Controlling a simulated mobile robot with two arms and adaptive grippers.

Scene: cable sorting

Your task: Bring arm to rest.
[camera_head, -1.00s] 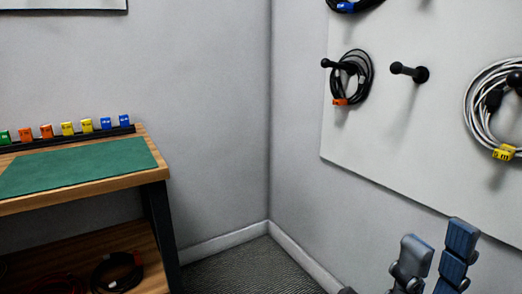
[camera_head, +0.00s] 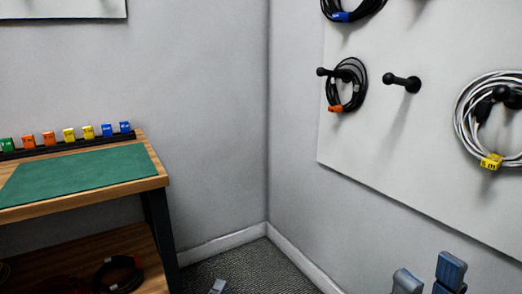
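My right gripper (camera_head: 429,275) is at the bottom right edge, below the wall board. Its two blue-grey fingers point up with a gap between them, and nothing shows between them. The rest of it is cut off by the frame. A small blue-grey tip (camera_head: 218,287), which looks like part of my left gripper, shows at the bottom edge above the carpet. Too little of it is in view to tell its state.
A white board (camera_head: 400,150) on the right wall has pegs with a black cable (camera_head: 359,92), a white cable (camera_head: 463,125) and an empty peg (camera_head: 402,83). A wooden workbench (camera_head: 150,187) with a green mat (camera_head: 85,175) stands left. The floor corner between is clear.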

